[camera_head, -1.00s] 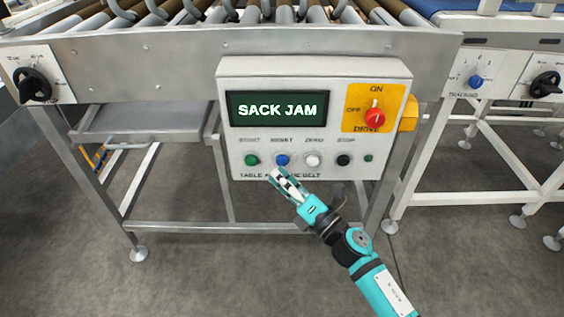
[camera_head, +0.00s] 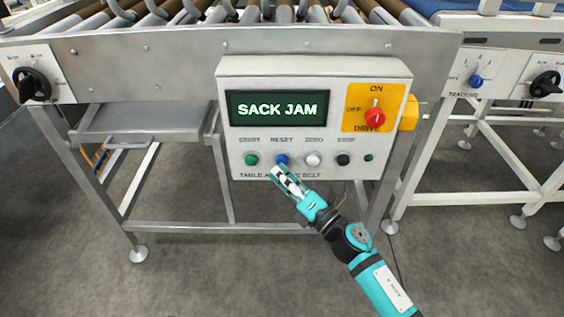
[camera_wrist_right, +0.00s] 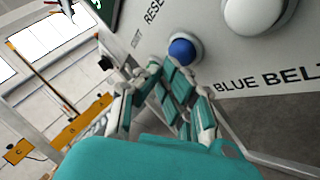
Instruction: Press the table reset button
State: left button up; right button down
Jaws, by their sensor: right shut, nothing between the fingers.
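The blue reset button (camera_head: 282,160) sits under the word RESET on the grey control box (camera_head: 222,130), between a green button and a white one. The box's display (camera_head: 278,108) reads SACK JAM. My right gripper (camera_head: 275,172) is shut and empty, its fingertips just below the blue button in the head view. In the right wrist view the blue button (camera_wrist_right: 182,50) stands just beyond the fingertips (camera_wrist_right: 172,68). I cannot tell whether they touch it. My left gripper is not in view.
The green start button (camera_head: 251,160), white zero button (camera_head: 313,160) and black stop button (camera_head: 343,160) share the row. A red drive knob (camera_head: 375,118) sits on a yellow plate above right. A roller table (camera_head: 200,50) stands behind the box.

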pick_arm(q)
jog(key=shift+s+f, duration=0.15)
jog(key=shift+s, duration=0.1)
pick_arm(e)
jog(key=shift+w, duration=0.15)
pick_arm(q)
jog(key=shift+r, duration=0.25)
pick_arm(e)
jog(key=shift+w, duration=0.2)
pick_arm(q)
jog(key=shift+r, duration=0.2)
pick_arm(e)
jog(key=shift+w, duration=0.1)
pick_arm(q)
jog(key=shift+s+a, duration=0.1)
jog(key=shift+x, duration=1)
pick_arm(e)
jog(key=shift+s, duration=0.9)
